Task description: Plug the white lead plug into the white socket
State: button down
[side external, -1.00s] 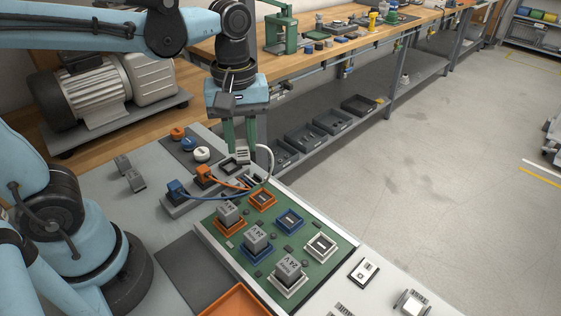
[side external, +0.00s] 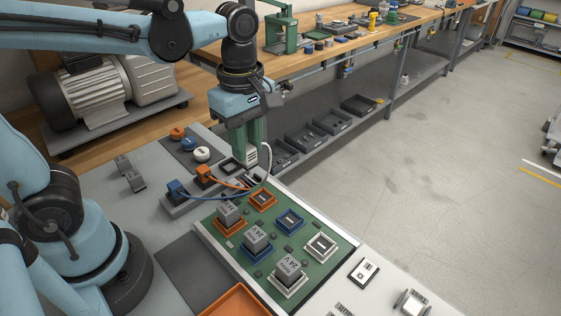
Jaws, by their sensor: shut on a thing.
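My gripper (side external: 251,146) points down at the far end of the grey rail, its green fingers shut on the white lead plug (side external: 252,156). The fingers hide part of the plug, which appears just clear of the rail. Its white cable (side external: 268,160) loops down on the right toward the board's far edge. The white socket (side external: 320,247) is a white square frame with a dark slot, near the right edge of the green board (side external: 235,262). It is empty, and my gripper is well up and left of it.
The orange plug (side external: 205,173) and blue plug (side external: 176,190) sit on the grey rail (side external: 190,207). An empty orange socket (side external: 262,198) and blue socket (side external: 289,221) lie between my gripper and the white socket.

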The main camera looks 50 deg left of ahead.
jog(key=w+d+f, duration=0.1)
jog(key=d+f, duration=0.1)
jog(key=d, duration=0.6)
jog(key=w+d+f, duration=0.1)
jog(key=d+f, duration=0.1)
jog(key=d, duration=0.7)
jog(key=shift+f, duration=0.15)
jog(key=shift+f, duration=1.85)
jog(key=shift+f, duration=1.05)
dwell(0.7)
jog(key=c, duration=0.8)
grip_release()
jog(key=shift+o, duration=0.3)
jog(key=shift+o, duration=1.2)
jog(key=shift+r, duration=0.15)
